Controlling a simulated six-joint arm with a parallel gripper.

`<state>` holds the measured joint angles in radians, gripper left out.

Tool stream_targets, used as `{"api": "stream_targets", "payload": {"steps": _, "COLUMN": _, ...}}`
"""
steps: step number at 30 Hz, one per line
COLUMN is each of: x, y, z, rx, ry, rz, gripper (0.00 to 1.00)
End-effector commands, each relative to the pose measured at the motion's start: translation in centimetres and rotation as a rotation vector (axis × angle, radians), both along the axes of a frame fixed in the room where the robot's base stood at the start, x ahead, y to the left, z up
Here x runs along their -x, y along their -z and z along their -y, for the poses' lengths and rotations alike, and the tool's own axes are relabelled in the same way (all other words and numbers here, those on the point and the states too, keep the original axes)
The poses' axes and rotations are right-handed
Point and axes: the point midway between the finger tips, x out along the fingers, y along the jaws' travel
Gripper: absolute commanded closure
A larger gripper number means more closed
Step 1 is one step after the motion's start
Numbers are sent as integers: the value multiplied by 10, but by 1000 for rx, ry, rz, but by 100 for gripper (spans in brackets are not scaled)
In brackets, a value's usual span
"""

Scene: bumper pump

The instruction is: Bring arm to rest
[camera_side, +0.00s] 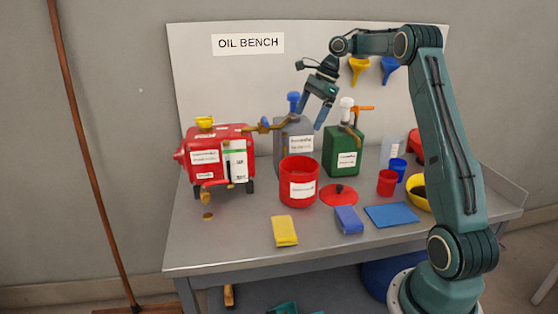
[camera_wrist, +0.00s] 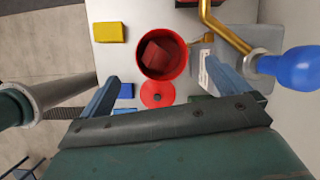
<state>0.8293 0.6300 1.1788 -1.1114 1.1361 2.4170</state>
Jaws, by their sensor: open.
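My gripper (camera_side: 309,112) hangs in the air above the bench, with its fingers pointing down. It is open, and nothing shows between its fingers in the side view. In the wrist view its two blue fingers (camera_wrist: 160,66) are spread wide, with the red bucket (camera_wrist: 183,68) below and between them. In the side view the red bucket (camera_side: 299,186) stands on the bench under the gripper, and the gripper is clear of it. A dark red block-like thing (camera_wrist: 158,56) lies inside the bucket. My arm is raised and bent over from the right.
A red pump unit (camera_side: 215,150) stands at left. A grey can (camera_side: 293,150) and green can (camera_side: 340,155) with pump tops stand close below the gripper. A red lid (camera_side: 338,195), yellow block (camera_side: 284,231), blue block (camera_side: 348,219) and blue mat (camera_side: 392,215) lie in front.

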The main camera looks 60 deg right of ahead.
Motion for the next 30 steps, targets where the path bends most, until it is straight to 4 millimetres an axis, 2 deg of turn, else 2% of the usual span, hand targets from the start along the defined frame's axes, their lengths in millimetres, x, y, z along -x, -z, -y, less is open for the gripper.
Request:
{"api": "stream_targets", "payload": {"steps": 7, "x": -2, "y": -37, "z": -60, "rx": 93, "ry": -222, "rz": 83, "gripper": 0}}
{"api": "stream_targets", "payload": {"steps": 14, "x": 10, "y": -65, "z": -120, "rx": 199, "ry": -463, "rz": 168, "gripper": 0}}
{"api": "stream_targets", "payload": {"steps": 23, "x": 45, "y": -87, "z": -189, "rx": 347, "ry": -777, "rz": 265, "gripper": 0}}
{"api": "stream_targets", "payload": {"steps": 30, "x": 85, "y": -94, "z": -234, "rx": 473, "ry": -1033, "rz": 331, "gripper": 0}}
